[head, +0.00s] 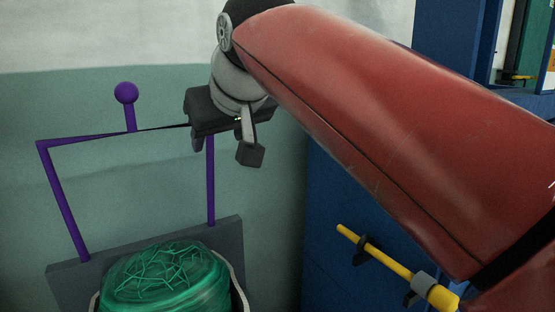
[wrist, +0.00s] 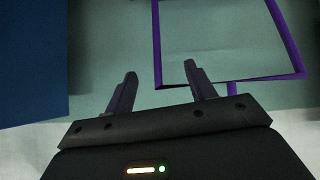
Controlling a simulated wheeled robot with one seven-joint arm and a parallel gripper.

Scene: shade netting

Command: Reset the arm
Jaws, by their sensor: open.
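In the head view my gripper (head: 222,155) hangs at the end of my red arm, in front of the purple frame's upper right corner. The purple frame (head: 62,200) stands on a grey board and has a round knob on top. I cannot tell from the head view whether the gripper touches the frame.
A green shade net bundle (head: 165,280) sits in a holder below the frame. A blue cabinet (head: 335,225) stands at the right, with a yellow bar (head: 375,255) in front of it. The green and white wall (head: 60,105) is behind.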

